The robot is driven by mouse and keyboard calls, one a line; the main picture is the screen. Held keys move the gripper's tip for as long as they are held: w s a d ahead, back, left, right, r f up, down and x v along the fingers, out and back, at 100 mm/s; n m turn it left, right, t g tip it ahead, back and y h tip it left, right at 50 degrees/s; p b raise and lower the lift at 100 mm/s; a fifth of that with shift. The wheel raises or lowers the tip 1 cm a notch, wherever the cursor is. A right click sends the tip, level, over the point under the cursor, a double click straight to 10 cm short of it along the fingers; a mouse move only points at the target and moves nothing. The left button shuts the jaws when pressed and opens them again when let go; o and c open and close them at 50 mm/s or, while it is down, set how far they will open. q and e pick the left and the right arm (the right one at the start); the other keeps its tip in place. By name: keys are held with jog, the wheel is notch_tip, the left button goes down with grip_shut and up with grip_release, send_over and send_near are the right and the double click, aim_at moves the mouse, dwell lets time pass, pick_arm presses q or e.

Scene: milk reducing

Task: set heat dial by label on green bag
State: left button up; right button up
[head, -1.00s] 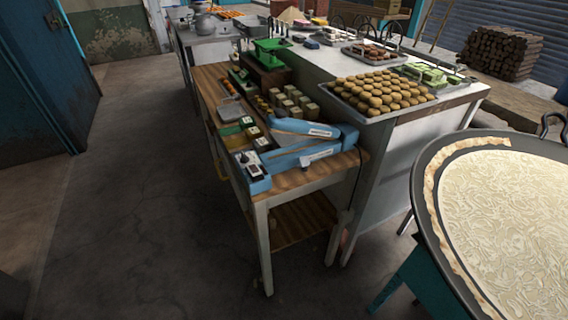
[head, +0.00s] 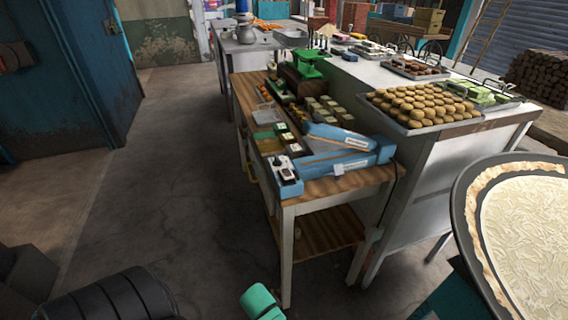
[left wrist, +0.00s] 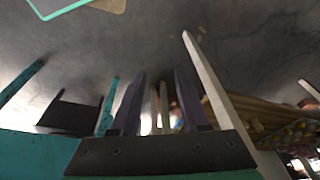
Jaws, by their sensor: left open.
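A blue heat sealer (head: 335,164) lies on the near end of a wooden-topped table (head: 330,187). Its control panel (head: 286,176) is at the left end, with a dark switch and a pale dial too small to read. Just behind the panel are small packets and a flat green item (head: 263,136); I cannot tell whether one is the green bag, and no label is readable. My left gripper (left wrist: 160,98) shows in the left wrist view with two dark fingers apart and nothing between them. It is away from the sealer, over the floor. My right gripper is not in view.
A green scale (head: 311,62) stands farther back on the table. A tray of round brown pastries (head: 415,106) sits on the white counter to the right. A large round pan (head: 515,215) is at the right edge.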

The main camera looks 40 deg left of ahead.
pick_arm(q)
jog(key=w+r+n+t+y, duration=0.1)
jog(key=w+r, duration=0.2)
jog(key=r, duration=0.3)
jog(key=w+r+n+y+b, duration=0.1)
jog(key=w+r, duration=0.2)
jog(key=r, duration=0.4)
jog(key=w+r+n+t, duration=0.1)
jog(key=w+r, duration=0.2)
jog(key=r, duration=0.3)
jog(key=n+t+y, duration=0.3)
jog(key=n+y, duration=0.6)
jog(key=n, duration=0.1)
send_near(278, 160)
jog(key=f+v, duration=0.1)
jog(key=v, duration=0.4)
jog(key=a, duration=0.1)
jog(key=w+a, duration=0.1)
jog(key=w+a+p, duration=0.1)
jog(key=shift+w+a+f, duration=0.25)
jog(key=shift+a+f, duration=0.05)
jog(key=p+x, duration=0.1)
jog(key=x, duration=0.8)
jog(key=shift+w+a+f+p, duration=0.1)
jog(key=shift+w+f+p, duration=0.1)
jog(key=shift+p, duration=0.15)
grip_shut()
